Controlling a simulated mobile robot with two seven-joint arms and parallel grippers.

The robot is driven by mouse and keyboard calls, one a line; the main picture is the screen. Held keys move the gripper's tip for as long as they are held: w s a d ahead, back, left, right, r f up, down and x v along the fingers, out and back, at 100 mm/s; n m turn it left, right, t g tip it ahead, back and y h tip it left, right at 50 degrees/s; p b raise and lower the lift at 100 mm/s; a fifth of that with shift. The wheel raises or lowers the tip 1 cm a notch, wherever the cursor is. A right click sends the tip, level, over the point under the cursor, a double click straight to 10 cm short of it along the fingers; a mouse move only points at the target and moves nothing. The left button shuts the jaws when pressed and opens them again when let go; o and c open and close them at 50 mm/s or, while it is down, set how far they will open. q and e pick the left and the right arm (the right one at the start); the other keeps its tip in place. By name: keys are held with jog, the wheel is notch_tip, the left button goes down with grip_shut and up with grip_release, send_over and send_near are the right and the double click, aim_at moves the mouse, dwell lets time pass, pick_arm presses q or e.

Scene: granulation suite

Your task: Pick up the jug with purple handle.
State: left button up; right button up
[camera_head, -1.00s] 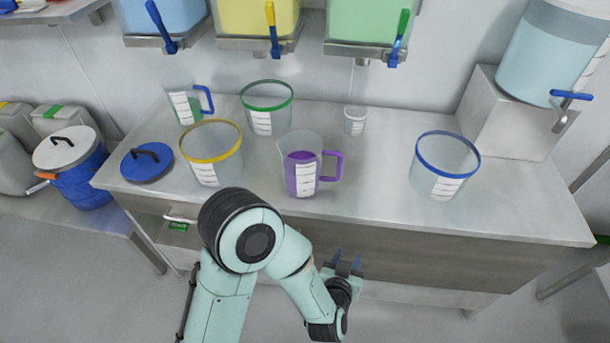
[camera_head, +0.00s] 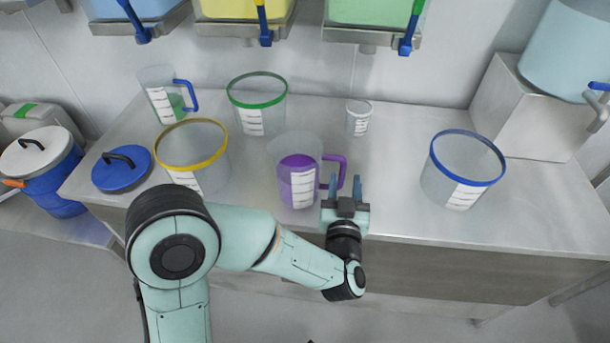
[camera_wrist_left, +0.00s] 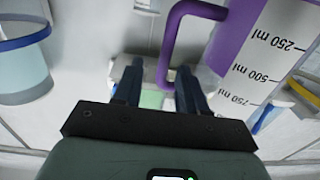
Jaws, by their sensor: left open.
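The jug with purple handle (camera_head: 296,176) stands upright on the steel counter, holding purple liquid. Its handle (camera_head: 336,171) points right in the head view. My left gripper (camera_head: 344,187) is open and empty at the counter's front edge, just in front and to the right of the handle. In the left wrist view the jug (camera_wrist_left: 240,50) fills the upper right, and its handle hangs ahead of my open fingers (camera_wrist_left: 158,84). My right gripper is not in view.
On the counter (camera_head: 390,190) stand a yellow-rimmed tub (camera_head: 200,170), green-rimmed tub (camera_head: 258,105), blue-rimmed tub (camera_head: 460,175), small cup (camera_head: 358,118) and blue-handled jug (camera_head: 162,95). A blue lid (camera_head: 115,174) lies at left. Taps hang above the back.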

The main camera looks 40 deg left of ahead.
aim_at(342, 174)
pick_arm(q)
jog(key=x, duration=0.4)
jog(key=shift+w+a+f+b, duration=0.2)
jog(key=shift+a+f+b, duration=0.05)
jog(key=shift+a+b, duration=0.15)
jog(key=shift+c, duration=0.3)
grip_shut()
dwell(0.7)
